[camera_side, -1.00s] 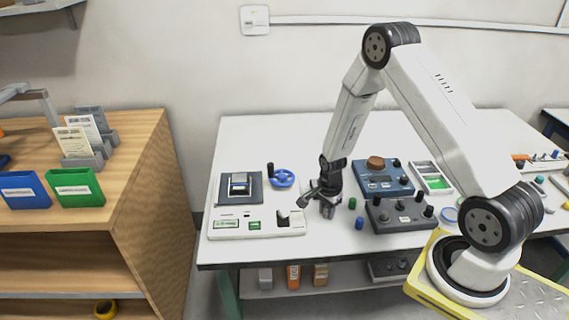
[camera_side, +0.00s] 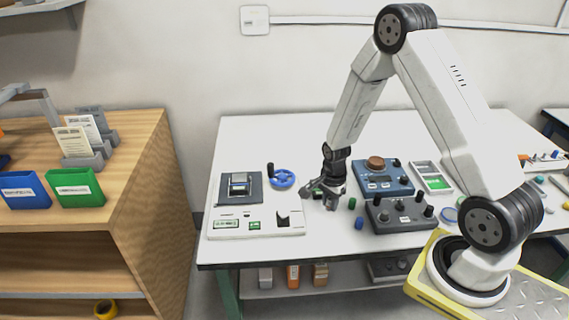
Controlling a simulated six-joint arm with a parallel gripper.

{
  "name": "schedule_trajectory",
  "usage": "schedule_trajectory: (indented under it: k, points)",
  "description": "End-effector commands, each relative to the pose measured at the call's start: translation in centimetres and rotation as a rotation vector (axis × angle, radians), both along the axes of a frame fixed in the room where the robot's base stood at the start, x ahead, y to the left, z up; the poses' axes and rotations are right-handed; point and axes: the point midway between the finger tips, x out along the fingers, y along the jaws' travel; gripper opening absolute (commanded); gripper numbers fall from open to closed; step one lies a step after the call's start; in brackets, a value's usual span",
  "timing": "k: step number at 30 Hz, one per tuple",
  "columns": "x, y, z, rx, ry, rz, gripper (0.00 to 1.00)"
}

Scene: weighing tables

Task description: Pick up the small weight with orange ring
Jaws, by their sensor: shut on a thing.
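My gripper (camera_side: 327,200) is low over the white table, right of the white scale panel and left of a small green cylinder. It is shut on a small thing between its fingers. The fingers mostly hide that thing, and I cannot make out an orange ring on it. I cannot tell whether it touches the table. The small green cylinder (camera_side: 352,203) and a small blue cylinder (camera_side: 359,223) stand apart from the gripper, to its right.
A white panel (camera_side: 285,232) with a dark plate (camera_side: 257,190) is left of the gripper, beside a blue handwheel (camera_side: 283,180). A blue device (camera_side: 385,183) and a dark knobbed box (camera_side: 395,219) stand to the right. The table's back left is clear.

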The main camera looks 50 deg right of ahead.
Motion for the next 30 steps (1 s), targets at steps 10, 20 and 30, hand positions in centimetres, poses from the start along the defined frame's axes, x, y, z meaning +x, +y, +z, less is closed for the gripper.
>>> schedule_trajectory:
  k: [10, 20, 30]
  points:
    - [-3.2, 0.9, 4.2, -0.002, -0.005, 0.000, 0.00]
    - [-8.0, 2.4, 6.9, -0.001, -0.002, 0.000, 0.00]
    - [-11.6, 3.4, 8.6, -0.001, -0.003, -0.001, 0.00]
